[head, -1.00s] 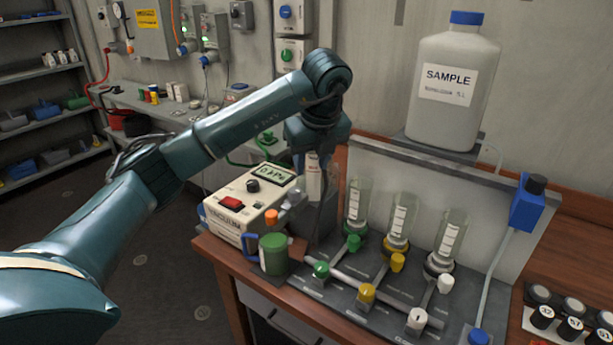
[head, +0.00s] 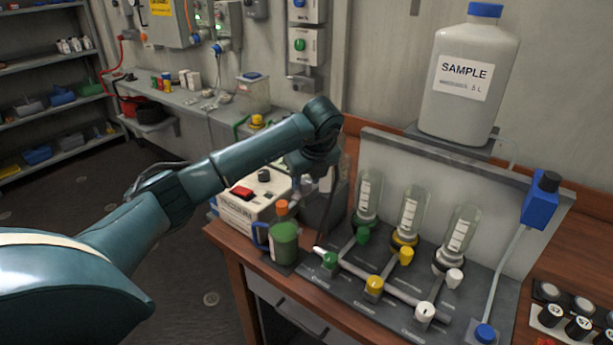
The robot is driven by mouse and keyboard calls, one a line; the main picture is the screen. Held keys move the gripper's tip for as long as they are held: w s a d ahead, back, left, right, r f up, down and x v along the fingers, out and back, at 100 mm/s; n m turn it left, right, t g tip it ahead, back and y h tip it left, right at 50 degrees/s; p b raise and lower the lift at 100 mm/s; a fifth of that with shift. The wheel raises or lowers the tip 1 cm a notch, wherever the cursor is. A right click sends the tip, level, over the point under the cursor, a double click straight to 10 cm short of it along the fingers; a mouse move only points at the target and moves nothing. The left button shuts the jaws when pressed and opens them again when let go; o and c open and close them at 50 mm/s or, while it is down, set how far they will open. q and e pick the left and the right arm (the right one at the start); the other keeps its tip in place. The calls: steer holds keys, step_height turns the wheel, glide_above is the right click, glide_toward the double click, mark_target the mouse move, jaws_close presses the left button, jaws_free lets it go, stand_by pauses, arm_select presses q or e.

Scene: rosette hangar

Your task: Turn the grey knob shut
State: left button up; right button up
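I cannot single out a clearly grey knob. On the manifold, the front row has a green knob (head: 330,261), a yellow knob (head: 374,285) and a white knob (head: 424,312). Behind them are another green knob (head: 362,235), yellow knob (head: 406,256) and white knob (head: 454,278) below three glass tubes. The vacuum box has a dark knob (head: 264,175). My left gripper (head: 316,190) points down behind the green cup, left of the tubes. Its fingertips are partly hidden, so its opening is unclear. My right gripper is out of view.
A green cup (head: 284,241) stands at the bench's left corner, by the vacuum box (head: 240,212). A SAMPLE bottle (head: 465,85) stands on a shelf behind the panel. A blue box (head: 540,202) with a dark top is at right.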

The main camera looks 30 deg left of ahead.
arm_select(q)
steer(key=shift+f, duration=0.1)
steer(key=shift+c, duration=0.5)
steer(key=c, duration=0.6)
